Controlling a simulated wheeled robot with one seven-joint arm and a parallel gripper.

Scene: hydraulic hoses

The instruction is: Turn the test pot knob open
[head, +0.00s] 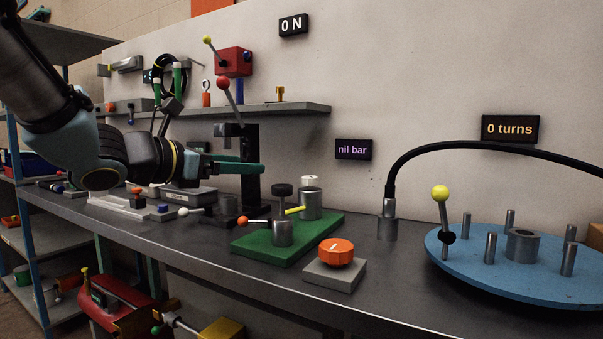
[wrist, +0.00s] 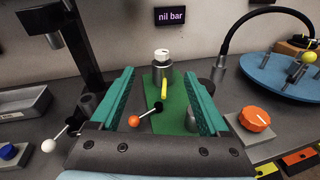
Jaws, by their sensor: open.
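An orange round knob (head: 336,252) with a pale mark sits on a grey block (head: 333,275) at the bench front; the knob also shows in the wrist view (wrist: 255,119), right of my fingers. On a green plate (head: 250,247) stand two metal pots; the rear one has a white cap (head: 310,183), also in the wrist view (wrist: 161,55). I cannot tell which is the test pot knob. My gripper (wrist: 160,75) is open and empty, its teal fingers apart above the bench, left of the orange knob.
A black press frame (head: 252,165) stands behind the fingers. A blue round table (head: 470,270) with upright pegs and a yellow-knobbed lever is at right. A black hose (head: 470,147) arches over it. The display reads "nil bar" (head: 353,149). The bench front has bare room.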

